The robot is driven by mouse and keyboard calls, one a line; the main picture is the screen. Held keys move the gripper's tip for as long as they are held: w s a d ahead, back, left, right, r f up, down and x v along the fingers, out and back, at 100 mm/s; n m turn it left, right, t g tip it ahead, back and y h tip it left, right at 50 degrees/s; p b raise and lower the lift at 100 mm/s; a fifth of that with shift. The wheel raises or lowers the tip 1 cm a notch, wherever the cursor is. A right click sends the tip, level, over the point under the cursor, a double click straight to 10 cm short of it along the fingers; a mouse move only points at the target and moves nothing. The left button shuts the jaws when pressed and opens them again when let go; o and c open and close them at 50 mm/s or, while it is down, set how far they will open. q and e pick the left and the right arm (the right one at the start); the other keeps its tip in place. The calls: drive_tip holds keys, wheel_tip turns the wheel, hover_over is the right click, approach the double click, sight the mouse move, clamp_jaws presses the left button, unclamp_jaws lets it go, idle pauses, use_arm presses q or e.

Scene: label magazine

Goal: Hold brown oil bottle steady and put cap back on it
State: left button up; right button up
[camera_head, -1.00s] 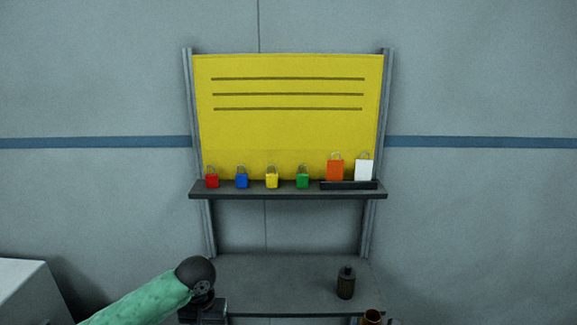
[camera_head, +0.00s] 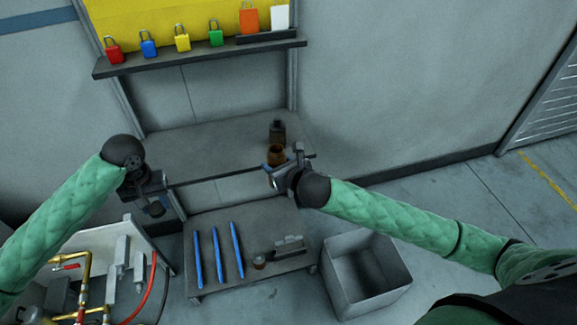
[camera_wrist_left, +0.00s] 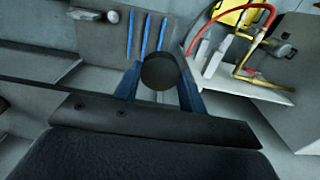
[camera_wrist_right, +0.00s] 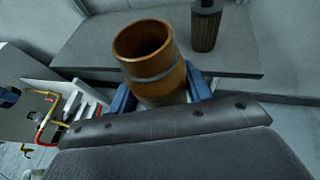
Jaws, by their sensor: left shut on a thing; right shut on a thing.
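The brown oil bottle (camera_head: 276,154) is a brown cylinder with an open top. My right gripper (camera_head: 268,170) is shut on it near the front edge of the upper shelf. In the right wrist view the bottle (camera_wrist_right: 149,62) shows its open mouth and a grey band, between blue fingers (camera_wrist_right: 158,95). My left gripper (camera_head: 152,200) is shut on a dark round cap (camera_head: 157,209), well to the left of the bottle and lower. The cap (camera_wrist_left: 160,71) also shows between the blue fingers in the left wrist view. Cap and bottle are apart.
A dark bottle (camera_head: 277,132) stands on the grey shelf (camera_head: 205,145) just behind the brown bottle. Coloured padlocks line the ledge above. Blue rods (camera_head: 215,257) lie on a low table; a grey bin (camera_head: 392,302) stands right of it. Brass piping (camera_head: 85,275) is at lower left.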

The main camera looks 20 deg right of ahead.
drive_tip(key=w+a+r+n+g+y, duration=0.1)
drive_tip(key=w+a+n+y, duration=0.3)
drive_tip(key=a, duration=0.4)
drive_tip(key=shift+w+a+n+g+y, duration=0.3)
drive_tip(key=shift+w+a+g+y, duration=0.1)
drive_tip(key=shift+w+g, duration=0.4)
use_arm(q)
drive_tip(key=w+d+r+m, duration=0.1)
drive_tip(key=w+d+r, duration=0.45)
drive_tip(key=r, duration=0.35)
drive_tip(key=w+d+r+m, duration=0.1)
drive_tip(key=w+d+r, duration=0.3)
drive_tip(key=d+r, duration=0.3)
drive_tip(key=w+d+r, duration=0.1)
drive_tip(key=d+r, duration=0.5)
drive_tip(key=d, duration=0.4)
drive_tip(key=d+f+n, duration=0.2)
drive_tip(key=d+f, duration=0.1)
drive_tip(key=f, duration=0.2)
drive_tip(key=shift+s+d+n, duration=0.3)
drive_tip(key=shift+n, duration=0.1)
